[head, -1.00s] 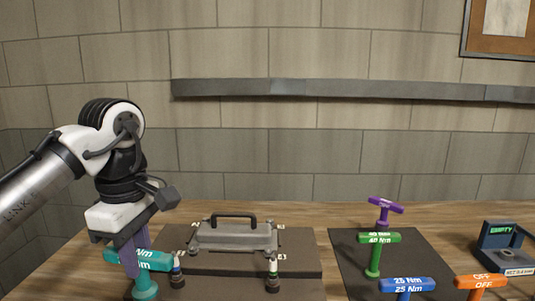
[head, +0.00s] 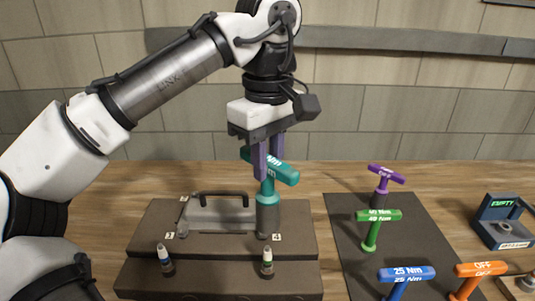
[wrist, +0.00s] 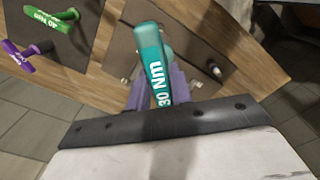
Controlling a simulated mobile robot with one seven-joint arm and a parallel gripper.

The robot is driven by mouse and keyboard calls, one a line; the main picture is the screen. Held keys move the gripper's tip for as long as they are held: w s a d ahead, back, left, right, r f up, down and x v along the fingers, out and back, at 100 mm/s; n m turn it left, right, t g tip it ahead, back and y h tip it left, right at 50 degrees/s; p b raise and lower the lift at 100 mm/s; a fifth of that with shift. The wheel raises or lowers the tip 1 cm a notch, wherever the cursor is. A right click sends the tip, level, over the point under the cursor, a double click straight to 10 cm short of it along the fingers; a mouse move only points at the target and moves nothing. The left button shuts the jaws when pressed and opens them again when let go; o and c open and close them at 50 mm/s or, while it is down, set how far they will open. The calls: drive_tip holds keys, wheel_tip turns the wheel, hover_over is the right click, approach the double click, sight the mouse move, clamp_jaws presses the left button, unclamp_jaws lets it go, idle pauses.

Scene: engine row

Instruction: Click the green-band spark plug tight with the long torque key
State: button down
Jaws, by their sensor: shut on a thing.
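My gripper (head: 267,165) is shut on the handle of a teal T-shaped key (head: 280,171) marked Nm. In the wrist view the key (wrist: 153,62) reads 30 Nm. It hangs upright, and its grey socket end (head: 267,217) is at the right end of the engine block (head: 143,232), near a number label. Whether the socket is seated on something there is hidden. A green-band spark plug (head: 267,263) stands upright on the block's front step, in front of the key and apart from it. A blue-band plug (head: 166,262) stands to its left.
A silver cover with a black handle (head: 222,196) lies on the block, left of the key. A device reading EMPTY (head: 500,218) stands far right.

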drive_tip(key=shift+w+f+b, duration=0.1)
drive_tip(key=shift+f+b, duration=3.45)
drive_tip(key=shift+f, duration=2.9)
drive_tip(key=shift+s, duration=0.3)
drive_tip(key=shift+w+p, duration=0.25)
drive_tip(key=shift+p, duration=0.35)
